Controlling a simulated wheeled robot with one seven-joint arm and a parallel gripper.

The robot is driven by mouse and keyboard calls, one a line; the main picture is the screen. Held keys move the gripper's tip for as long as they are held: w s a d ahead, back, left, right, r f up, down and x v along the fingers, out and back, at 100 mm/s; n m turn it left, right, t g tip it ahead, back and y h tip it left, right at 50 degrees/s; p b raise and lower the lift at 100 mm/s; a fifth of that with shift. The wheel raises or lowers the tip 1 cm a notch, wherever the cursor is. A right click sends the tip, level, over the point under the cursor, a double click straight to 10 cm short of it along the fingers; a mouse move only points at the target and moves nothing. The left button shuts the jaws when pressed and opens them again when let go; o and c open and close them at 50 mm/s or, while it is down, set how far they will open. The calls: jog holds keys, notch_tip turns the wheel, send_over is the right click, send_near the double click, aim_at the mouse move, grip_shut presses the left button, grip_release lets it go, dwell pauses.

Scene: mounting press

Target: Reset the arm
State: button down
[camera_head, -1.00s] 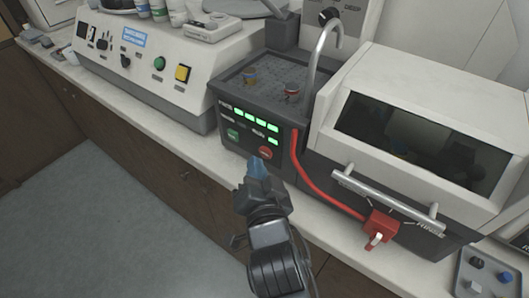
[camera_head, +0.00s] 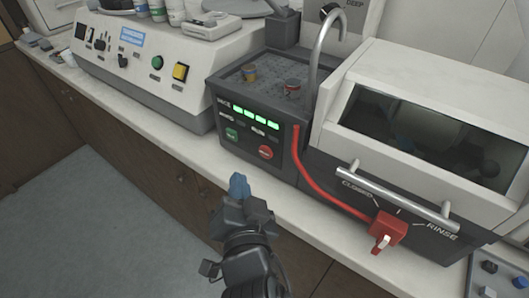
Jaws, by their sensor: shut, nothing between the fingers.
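My gripper (camera_head: 239,187) is in the lower middle of the head view, in front of the counter's front edge. Its blue fingertips are together with nothing between them. It points toward the dark control box (camera_head: 262,120), which has a lit row of green indicators, a green button (camera_head: 232,134) and a red button (camera_head: 265,152). The fingertips are apart from the box and its buttons. The rest of my arm runs down to the bottom edge of the picture.
A white machine with a dark window and a silver handle bar (camera_head: 395,195) stands at right. A red lever (camera_head: 386,230) sits below it, by CLOSED and RINSE markings. A beige console (camera_head: 160,65) stands at left. The floor (camera_head: 80,220) at lower left is clear.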

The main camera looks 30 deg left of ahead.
jog(key=shift+d, duration=0.1)
dwell(0.5)
jog(key=s+d+f+t+h, duration=0.15)
jog(key=s+d+f, duration=0.25)
jog(key=d, duration=0.9)
jog(key=s+d+f+h, duration=0.3)
jog(key=s+d, duration=0.1)
jog(key=d, duration=1)
jog(key=s+d+r+h, duration=0.3)
jog(key=s+d+r, duration=0.1)
jog(key=s+d, duration=0.3)
jog(key=s+d+r+h, duration=0.3)
jog(key=s+d, duration=0.5)
jog(key=s, duration=0.3)
jog(key=shift+r+m+t, duration=0.4)
jog(key=shift+r+t, duration=0.05)
jog(key=shift+r, duration=0.3)
jog(key=c, duration=1.8)
grip_release()
jog(key=shift+d, duration=0.1)
